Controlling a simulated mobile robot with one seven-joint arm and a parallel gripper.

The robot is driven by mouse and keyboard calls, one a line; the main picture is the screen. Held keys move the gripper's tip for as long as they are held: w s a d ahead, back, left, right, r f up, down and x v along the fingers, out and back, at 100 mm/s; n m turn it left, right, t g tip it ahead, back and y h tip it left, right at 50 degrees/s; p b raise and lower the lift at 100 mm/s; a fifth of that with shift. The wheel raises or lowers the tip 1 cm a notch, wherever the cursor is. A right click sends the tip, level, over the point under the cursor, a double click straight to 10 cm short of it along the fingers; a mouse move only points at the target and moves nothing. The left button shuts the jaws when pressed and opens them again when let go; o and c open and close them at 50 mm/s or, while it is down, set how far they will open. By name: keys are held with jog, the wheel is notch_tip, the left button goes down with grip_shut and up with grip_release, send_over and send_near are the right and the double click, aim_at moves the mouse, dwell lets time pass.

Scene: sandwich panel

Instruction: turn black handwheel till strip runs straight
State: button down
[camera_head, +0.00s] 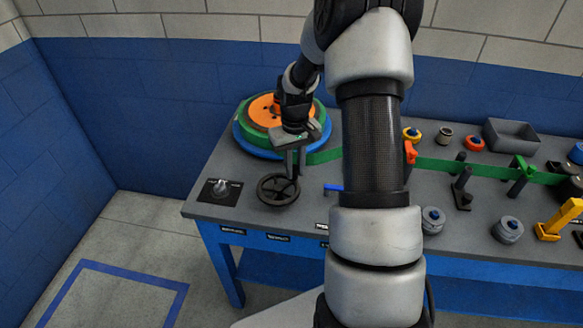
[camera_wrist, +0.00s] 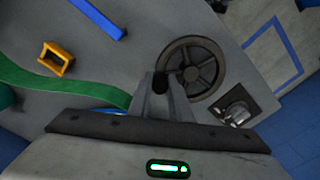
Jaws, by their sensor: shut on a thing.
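The black handwheel (camera_head: 278,189) lies flat near the front left of the grey bench top. It also shows in the wrist view (camera_wrist: 207,68), with spokes and a round rim. My gripper (camera_head: 292,172) is over the wheel's far side; in the wrist view the fingers (camera_wrist: 161,88) are shut on a dark knob at the rim. The green strip (camera_head: 450,167) runs from the coil (camera_head: 262,140) at the left across the bench to the right. My arm hides its middle stretch. In the wrist view the strip (camera_wrist: 60,84) curves.
A knob switch plate (camera_head: 220,190) sits at the bench's left corner, beside the wheel. A blue bar (camera_head: 333,188) and a yellow bracket (camera_wrist: 56,59) are near the strip. Posts, rollers and a grey bin (camera_head: 511,137) stand at the right.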

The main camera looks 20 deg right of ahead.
jog(key=shift+s+d+m, duration=0.1)
jog(key=shift+s+m, duration=0.25)
jog(key=shift+m, duration=0.35)
jog(key=c, duration=1.6)
grip_release()
jog(key=shift+c, duration=0.2)
notch_tip(320, 180, up, 18)
jog(key=shift+f, duration=0.25)
